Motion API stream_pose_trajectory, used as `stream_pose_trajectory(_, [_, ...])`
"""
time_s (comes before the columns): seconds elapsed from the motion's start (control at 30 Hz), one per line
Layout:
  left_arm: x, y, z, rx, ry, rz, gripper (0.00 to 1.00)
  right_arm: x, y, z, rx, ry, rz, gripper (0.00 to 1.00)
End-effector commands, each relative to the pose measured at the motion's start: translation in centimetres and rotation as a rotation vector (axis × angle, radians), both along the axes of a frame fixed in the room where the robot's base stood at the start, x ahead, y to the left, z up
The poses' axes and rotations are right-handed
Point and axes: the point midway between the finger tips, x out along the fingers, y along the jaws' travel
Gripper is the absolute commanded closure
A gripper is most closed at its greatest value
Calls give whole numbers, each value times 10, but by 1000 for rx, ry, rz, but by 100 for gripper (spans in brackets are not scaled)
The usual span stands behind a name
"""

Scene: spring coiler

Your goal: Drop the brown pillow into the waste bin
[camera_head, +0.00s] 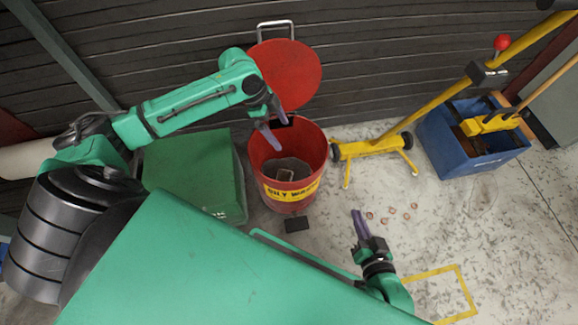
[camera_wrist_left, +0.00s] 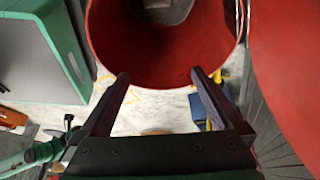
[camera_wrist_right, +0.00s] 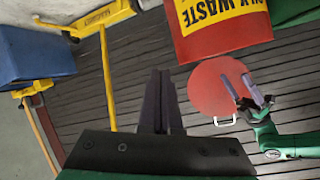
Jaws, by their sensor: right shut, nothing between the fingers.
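The red waste bin (camera_head: 266,185) stands open on the floor, with a yellow label on its front. It also shows in the left wrist view (camera_wrist_left: 115,35). Inside lies dark grey material with a small brownish-grey item (camera_head: 285,174) on it; I cannot tell whether this is the brown pillow. No brown pillow is clearly visible elsewhere. My left gripper (camera_head: 273,120) is open and empty above the bin's back rim; its spread fingers show in the left wrist view (camera_wrist_left: 160,100). My right gripper (camera_head: 359,225) is shut and empty, right of the bin.
The round red lid (camera_head: 291,72) stands raised behind the bin. A green box (camera_head: 190,170) stands close on the left. A yellow wheeled stand (camera_head: 370,148) and a blue crate (camera_head: 450,160) are on the right. Several small rings (camera_head: 392,210) lie on the floor.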

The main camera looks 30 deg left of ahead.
Motion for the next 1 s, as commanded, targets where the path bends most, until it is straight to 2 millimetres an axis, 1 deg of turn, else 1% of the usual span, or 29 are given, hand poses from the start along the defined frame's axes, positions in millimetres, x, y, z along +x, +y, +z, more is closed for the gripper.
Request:
stream_pose_trajectory(0.07, [0,2,6,1,-1,0,0,0,0,4,-1,2,1,100])
stream_pose_trajectory(0.17, [-2,9,25,2,-1,1,0,-1,0,12,-10,14,7,100])
stream_pose_trajectory(0.27, [-4,19,52,4,-3,2,0,0,-1,34,-25,24,18,100])
stream_pose_trajectory(0.3, [-6,24,65,4,-3,1,0,0,-2,40,-30,33,22,100])
stream_pose_trajectory(0.47, [-10,37,96,2,-1,2,0,5,-21,47,-147,168,54,100])
stream_pose_trajectory(0.6, [-13,47,120,2,0,0,0,2,-41,53,-237,283,68,100])
stream_pose_trajectory(0.7, [-14,51,130,1,-1,0,0,-2,-51,55,-278,341,72,100])
stream_pose_trajectory(0.77, [-15,53,133,1,0,0,0,-4,-55,56,-294,363,74,100])
stream_pose_trajectory(1.0, [-15,54,134,0,0,0,0,-5,-58,54,-304,379,75,100])
